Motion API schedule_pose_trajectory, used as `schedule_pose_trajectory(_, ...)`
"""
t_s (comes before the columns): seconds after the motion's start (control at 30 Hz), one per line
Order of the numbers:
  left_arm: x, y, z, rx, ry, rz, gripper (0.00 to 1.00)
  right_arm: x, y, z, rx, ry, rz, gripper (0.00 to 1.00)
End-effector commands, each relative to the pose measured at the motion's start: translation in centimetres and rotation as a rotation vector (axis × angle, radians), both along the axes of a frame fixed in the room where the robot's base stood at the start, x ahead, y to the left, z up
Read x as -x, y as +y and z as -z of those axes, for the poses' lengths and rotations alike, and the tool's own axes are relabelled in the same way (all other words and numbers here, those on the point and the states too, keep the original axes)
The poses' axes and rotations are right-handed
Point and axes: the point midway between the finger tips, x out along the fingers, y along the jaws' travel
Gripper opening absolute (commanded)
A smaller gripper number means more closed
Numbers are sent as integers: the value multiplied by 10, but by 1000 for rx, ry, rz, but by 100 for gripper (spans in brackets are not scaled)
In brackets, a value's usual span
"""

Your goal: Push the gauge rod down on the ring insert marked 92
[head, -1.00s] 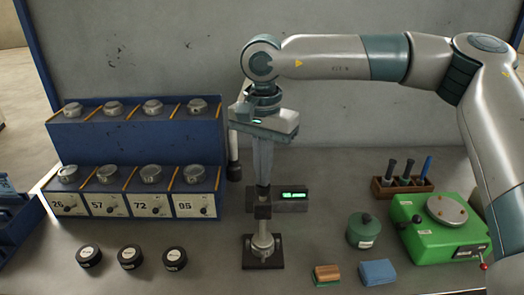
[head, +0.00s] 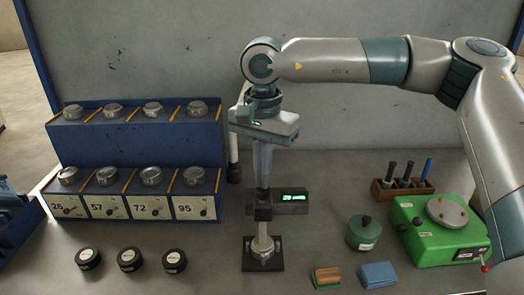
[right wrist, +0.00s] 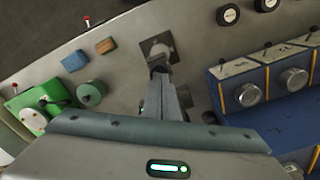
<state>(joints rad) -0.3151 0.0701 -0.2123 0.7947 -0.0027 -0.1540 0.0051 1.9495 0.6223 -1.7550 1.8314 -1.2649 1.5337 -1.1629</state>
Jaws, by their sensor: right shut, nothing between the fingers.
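My right gripper (head: 262,184) points straight down with its fingers together and nothing between them. Its tips are at the top of the dark gauge head (head: 263,205), which has a lit green display (head: 293,198) too small to read. Below the head, a gauge rod (head: 263,230) stands upright over a round metal piece (head: 263,246) on a black base plate (head: 263,265). I cannot read a number on that piece. In the right wrist view the gripper (right wrist: 159,72) hides most of the gauge. I cannot tell whether the tips touch the rod. My left gripper is out of view.
A blue two-step rack (head: 135,140) with metal inserts and numbered labels stands at left. Several black round pieces (head: 130,259) lie before it. At right are a green lidded pot (head: 364,232), a green device (head: 440,240), a tool holder (head: 403,190) and two small blocks (head: 378,275).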

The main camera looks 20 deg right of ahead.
Motion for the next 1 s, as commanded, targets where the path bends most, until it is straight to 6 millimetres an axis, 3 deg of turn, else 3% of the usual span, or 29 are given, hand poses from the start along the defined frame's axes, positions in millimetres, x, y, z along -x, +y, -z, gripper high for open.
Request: schedule_pose_trajectory(1.0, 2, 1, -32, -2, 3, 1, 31, 0, 0, -65, -1, 1, 0, 0)
